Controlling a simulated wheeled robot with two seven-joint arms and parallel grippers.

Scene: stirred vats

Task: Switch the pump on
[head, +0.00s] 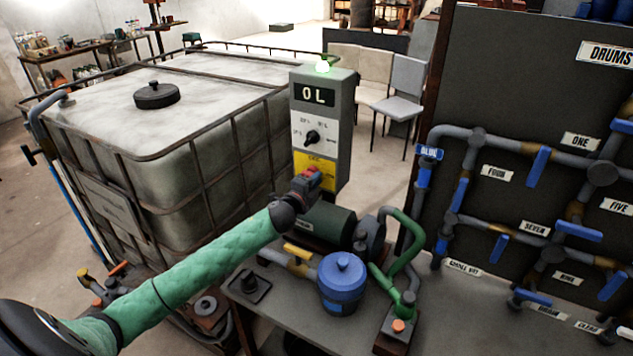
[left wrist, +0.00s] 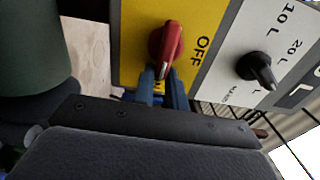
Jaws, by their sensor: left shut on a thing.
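The grey control box (head: 322,135) stands at the centre of the head view, with a display reading 0 L, a black dial (head: 311,137) and a yellow panel (head: 301,162). In the left wrist view the yellow panel (left wrist: 138,25) carries a red switch knob (left wrist: 172,38) beside the word OFF. The knob's pale line points toward my fingertips, not at OFF. My left gripper (left wrist: 162,92) is shut on the knob's end; in the head view the gripper (head: 311,177) hides most of the switch. A green motor (head: 328,222) sits below the box. My right gripper is out of view.
A caged tank (head: 190,180) stands left of the box. A blue lidded pot (head: 342,285) and green hose (head: 408,238) are on the bench in front. A dark board with pipes and blue valve handles (head: 538,166) rises at the right. A green lamp (head: 322,66) glows atop the box.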

